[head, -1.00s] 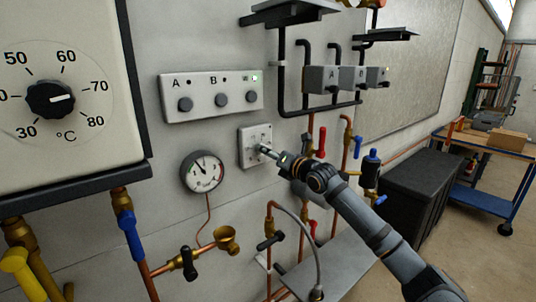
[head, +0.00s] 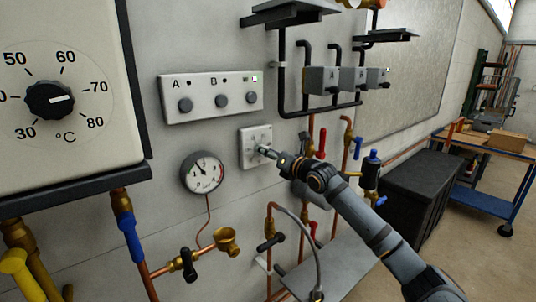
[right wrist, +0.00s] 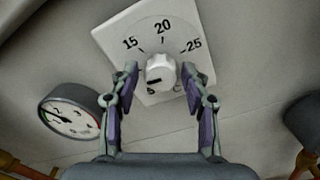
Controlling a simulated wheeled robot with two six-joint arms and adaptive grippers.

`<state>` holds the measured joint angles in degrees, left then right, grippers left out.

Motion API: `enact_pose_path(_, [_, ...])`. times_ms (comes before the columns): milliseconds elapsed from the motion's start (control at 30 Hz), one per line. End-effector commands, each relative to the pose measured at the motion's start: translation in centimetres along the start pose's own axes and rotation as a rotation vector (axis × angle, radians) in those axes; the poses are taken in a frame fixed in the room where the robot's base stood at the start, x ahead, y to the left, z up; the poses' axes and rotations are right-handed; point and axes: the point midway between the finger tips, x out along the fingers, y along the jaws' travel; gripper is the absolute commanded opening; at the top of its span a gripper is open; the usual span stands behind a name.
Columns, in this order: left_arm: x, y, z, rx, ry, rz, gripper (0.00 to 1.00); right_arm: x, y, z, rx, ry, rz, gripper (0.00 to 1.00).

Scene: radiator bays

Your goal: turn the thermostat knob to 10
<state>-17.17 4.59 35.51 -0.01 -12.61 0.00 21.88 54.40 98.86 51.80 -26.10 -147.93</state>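The thermostat is a small white wall plate (head: 246,160). In the right wrist view the plate (right wrist: 124,39) shows 15, 20 and 25 around a white round knob (right wrist: 160,66). A dark mark on the knob points toward the lower left. My right gripper (head: 264,150) is at the front of the plate. In the right wrist view its fingers (right wrist: 159,70) stand on either side of the knob, with a visible gap on both sides. My left gripper is not in view.
A round gauge (head: 202,172) hangs just left and below the plate. A box with buttons A and B (head: 212,97) is above it. A large °C dial (head: 50,99) is at the far left. Pipes and valves (head: 321,145) are close on the right.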

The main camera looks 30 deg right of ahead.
Motion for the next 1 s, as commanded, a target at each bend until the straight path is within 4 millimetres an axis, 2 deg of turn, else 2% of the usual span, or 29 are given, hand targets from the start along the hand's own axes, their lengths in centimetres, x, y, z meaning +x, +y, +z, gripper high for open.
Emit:
enact_pose_path(367, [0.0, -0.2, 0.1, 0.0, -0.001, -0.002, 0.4, 0.0, 0.0, -0.1, 0.003, 0.005, -0.003, 0.58])
enact_pose_path(467, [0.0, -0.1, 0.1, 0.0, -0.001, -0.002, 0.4, 0.1, 0.6, 1.1, 0.002, 0.003, -0.002, 0.58])
enact_pose_path(800, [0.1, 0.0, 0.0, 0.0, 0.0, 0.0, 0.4, 0.2, 3.7, 7.4, 0.004, 0.001, 0.0, 0.58])
enact_pose_path(1000, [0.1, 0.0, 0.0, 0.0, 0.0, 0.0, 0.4, 0.2, 4.4, 8.7, 0.003, 0.005, -0.002, 0.58])
